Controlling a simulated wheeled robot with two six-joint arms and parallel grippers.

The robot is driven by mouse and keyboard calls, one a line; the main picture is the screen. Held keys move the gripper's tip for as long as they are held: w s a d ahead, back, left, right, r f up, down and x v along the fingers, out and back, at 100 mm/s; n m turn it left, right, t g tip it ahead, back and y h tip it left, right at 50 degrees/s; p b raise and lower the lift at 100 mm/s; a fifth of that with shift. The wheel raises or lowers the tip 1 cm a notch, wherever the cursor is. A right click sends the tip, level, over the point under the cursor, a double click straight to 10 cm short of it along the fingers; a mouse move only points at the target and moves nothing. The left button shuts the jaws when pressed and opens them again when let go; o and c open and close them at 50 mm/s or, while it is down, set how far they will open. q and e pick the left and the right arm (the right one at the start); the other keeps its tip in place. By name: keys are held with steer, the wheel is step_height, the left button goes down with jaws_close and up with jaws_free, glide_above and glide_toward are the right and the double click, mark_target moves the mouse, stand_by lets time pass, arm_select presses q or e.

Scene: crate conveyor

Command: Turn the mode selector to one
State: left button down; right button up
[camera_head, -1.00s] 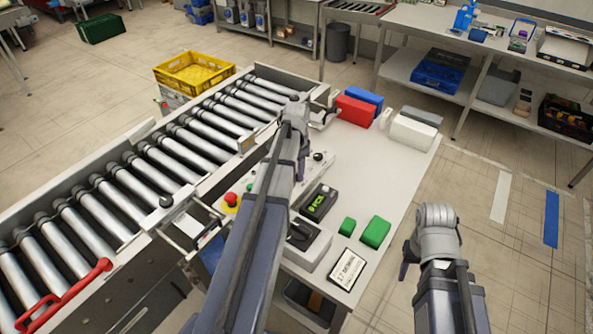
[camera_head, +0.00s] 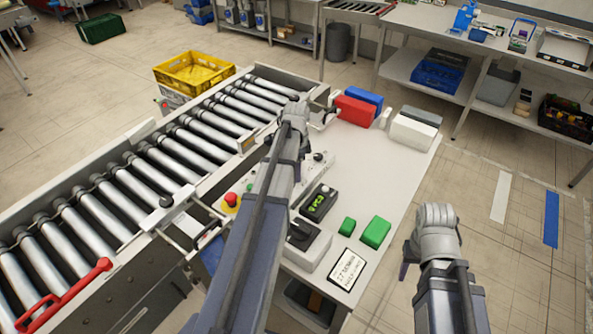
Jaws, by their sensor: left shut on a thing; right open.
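My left arm reaches across the control panel (camera_head: 318,170) beside the conveyor. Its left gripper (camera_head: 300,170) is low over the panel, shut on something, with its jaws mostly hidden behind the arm. The mode selector is not clearly visible; the part of the panel under my wrist is covered, so I cannot read its setting. A small black knob (camera_head: 319,157) shows at the panel's right end, and a red button on yellow (camera_head: 231,200) at its left end. My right gripper (camera_head: 406,258) is open and empty, over the floor right of the table.
The white table (camera_head: 370,170) bears a counter with a green display (camera_head: 319,202), green blocks (camera_head: 375,232), a label card (camera_head: 348,269), and red (camera_head: 354,111) and blue boxes. The roller conveyor (camera_head: 160,165) runs along the left, with a yellow crate (camera_head: 194,73) behind it.

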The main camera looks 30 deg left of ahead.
arm_select(q)
steer(key=shift+c, duration=2.2)
jaws_free()
steer(key=shift+r, duration=0.1)
step_height(320, 180, up, 8)
steer(key=p, duration=0.8)
steer(key=shift+f, duration=0.2)
